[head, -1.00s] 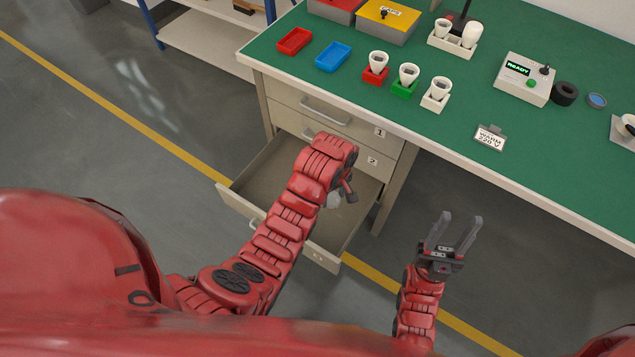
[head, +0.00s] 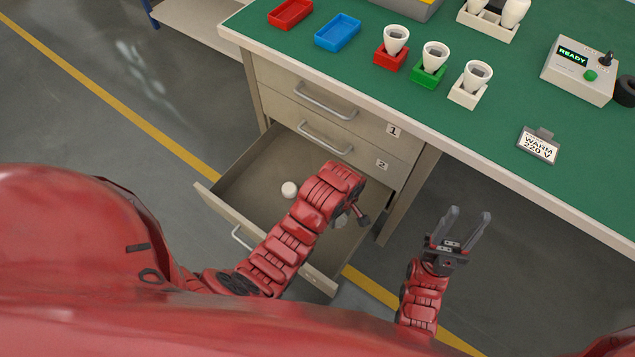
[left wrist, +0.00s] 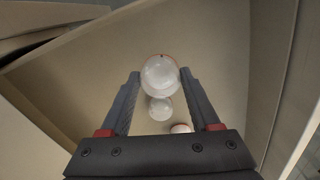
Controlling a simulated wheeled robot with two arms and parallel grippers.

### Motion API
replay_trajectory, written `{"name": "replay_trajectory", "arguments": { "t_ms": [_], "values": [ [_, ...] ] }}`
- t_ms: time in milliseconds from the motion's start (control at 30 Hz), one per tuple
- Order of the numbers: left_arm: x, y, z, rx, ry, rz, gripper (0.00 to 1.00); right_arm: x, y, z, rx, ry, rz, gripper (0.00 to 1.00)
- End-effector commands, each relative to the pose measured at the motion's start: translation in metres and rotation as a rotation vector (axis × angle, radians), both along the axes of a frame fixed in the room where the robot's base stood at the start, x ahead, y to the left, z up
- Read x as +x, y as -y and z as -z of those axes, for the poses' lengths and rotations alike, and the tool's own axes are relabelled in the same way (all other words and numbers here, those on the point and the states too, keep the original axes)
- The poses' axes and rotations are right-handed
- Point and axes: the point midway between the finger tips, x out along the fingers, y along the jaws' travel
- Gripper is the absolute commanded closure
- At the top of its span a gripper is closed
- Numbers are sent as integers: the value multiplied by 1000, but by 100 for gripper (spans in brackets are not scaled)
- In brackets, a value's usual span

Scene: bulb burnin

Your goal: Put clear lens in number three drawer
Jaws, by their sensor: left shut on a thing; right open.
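The number three drawer (head: 232,193) is pulled open under the bench, below the closed drawers marked 1 and 2. My left gripper (head: 352,214) is over the open drawer, mostly hidden by its own wrist in the head view. In the left wrist view my left gripper (left wrist: 160,80) is shut on the clear lens (left wrist: 160,75), a translucent round piece between the fingertips, with the drawer floor below. The lens also shows faintly under the wrist in the head view (head: 342,221). My right gripper (head: 466,228) is open and empty, right of the drawer.
A white round piece (head: 289,189) lies on the drawer floor. The green bench top (head: 300,55) overhangs the drawers and carries trays, bulbs in coloured holders and a READY box (head: 580,70).

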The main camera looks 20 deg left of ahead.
Motion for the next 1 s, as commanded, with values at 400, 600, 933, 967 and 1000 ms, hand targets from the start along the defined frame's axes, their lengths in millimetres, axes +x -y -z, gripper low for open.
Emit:
{"name": "replay_trajectory", "arguments": {
  "t_ms": [400, 600, 933, 967, 1000],
  "values": [
    [60, -70, 16, 1, 3, -7, 88, 0, 0, 17, 0, 0, 0, 55],
    [91, -108, 21, 0, 2, -5, 88, 0, 0, 25, 0, 0, 0, 55],
    [102, -122, 31, -1, -3, -1, 88, 0, 0, 31, 0, 0, 0, 55],
    [102, -123, 36, -1, -3, -1, 88, 0, 0, 33, 0, 0, 0, 55],
    [102, -123, 42, 0, -1, -1, 88, 0, 0, 35, 0, 0, 0, 55]
  ]
}}
